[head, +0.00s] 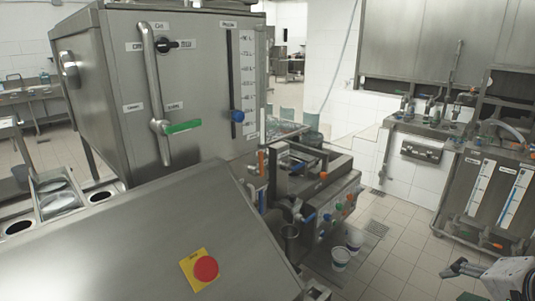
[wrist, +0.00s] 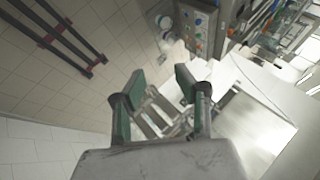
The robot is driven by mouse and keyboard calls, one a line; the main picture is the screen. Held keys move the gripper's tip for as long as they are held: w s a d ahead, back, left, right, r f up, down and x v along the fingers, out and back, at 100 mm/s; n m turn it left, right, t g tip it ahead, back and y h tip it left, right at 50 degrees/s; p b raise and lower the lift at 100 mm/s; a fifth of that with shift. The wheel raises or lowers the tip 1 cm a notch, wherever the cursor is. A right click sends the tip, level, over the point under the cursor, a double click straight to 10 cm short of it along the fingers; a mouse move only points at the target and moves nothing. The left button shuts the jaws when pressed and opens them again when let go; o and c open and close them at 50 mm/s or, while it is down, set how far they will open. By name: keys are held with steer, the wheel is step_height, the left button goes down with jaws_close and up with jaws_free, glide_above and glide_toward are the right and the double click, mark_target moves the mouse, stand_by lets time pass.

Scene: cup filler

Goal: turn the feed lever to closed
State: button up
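A lever with a green handle (head: 183,127) sits on the front of the large steel cabinet (head: 200,75). The handle points right, tilted slightly up, from its pivot beside a vertical bar. Small labels stand above it on either side, too small to read surely. I take this for the feed lever. My gripper (wrist: 159,80) has its two green-padded fingers apart with nothing between them. In the head view my gripper (head: 456,268) is at the lower right, far from the lever. The lever is not recognisable in the wrist view.
A black knob (head: 166,45) and a blue slider knob (head: 237,116) are on the same cabinet. A red button (head: 205,268) is on the sloped panel in front. A small control unit (head: 325,200) and white cups (head: 340,259) stand right of it. Tiled floor lies between.

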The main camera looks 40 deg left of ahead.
steer(key=w+a+r+m+g+y+p, duration=0.1)
steer(key=w+a+r+m+y, duration=0.15)
steer(key=a, duration=0.45)
steer(key=w+a+r+m+y, duration=0.1)
steer(key=w+a+m+y, duration=0.15)
steer(key=a, duration=0.55)
steer(key=w+a+r+m+g+y+p, duration=0.1)
steer(key=w+a+r+m+y, duration=0.1)
steer(key=w+a, duration=0.35)
steer(key=m+g+y+p, duration=0.1)
steer(key=m+g+y, duration=0.1)
steer(key=m+y, duration=0.4)
glide_toward(262, 155)
steer(key=shift+m+h, duration=0.3)
steer(key=shift+m, duration=0.2)
steer(key=a, duration=0.3)
steer(key=w+a+p, duration=0.1)
steer(key=a, duration=0.3)
steer(key=a+p, duration=0.1)
steer(key=a, duration=0.2)
steer(key=shift+w+a+r, duration=0.2)
steer(key=shift+a+r, duration=0.05)
steer(key=shift+c, duration=0.5)
jaws_close()
